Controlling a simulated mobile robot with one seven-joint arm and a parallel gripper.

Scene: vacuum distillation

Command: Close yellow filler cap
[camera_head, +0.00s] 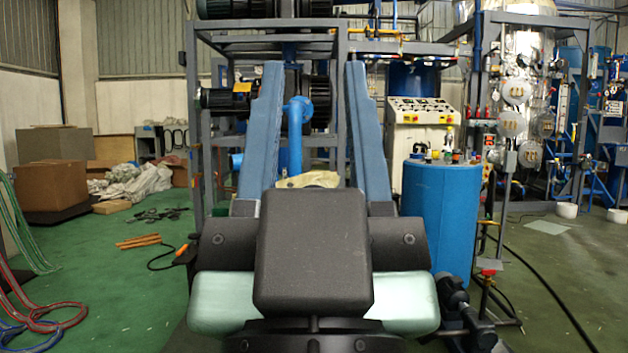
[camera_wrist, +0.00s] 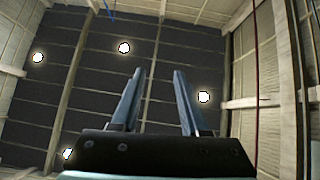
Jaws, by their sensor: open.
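My gripper (camera_head: 314,68) is open and empty in the head view, its two blue fingers well apart and pointing away from my body. The wrist view also shows my gripper (camera_wrist: 159,76), with nothing between its fingers and the ceiling behind. A blue tank (camera_head: 440,215) stands to the right of my gripper, further back and apart from it. Several small coloured fittings (camera_head: 436,155) sit on the tank's top.
A grey metal frame (camera_head: 341,30) with pipes stands behind my gripper. A white control panel (camera_head: 421,108) is behind the tank. A cardboard box (camera_head: 50,187) and hoses lie at left. Green floor (camera_head: 110,265) is partly clear there. A black cable crosses the floor at right.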

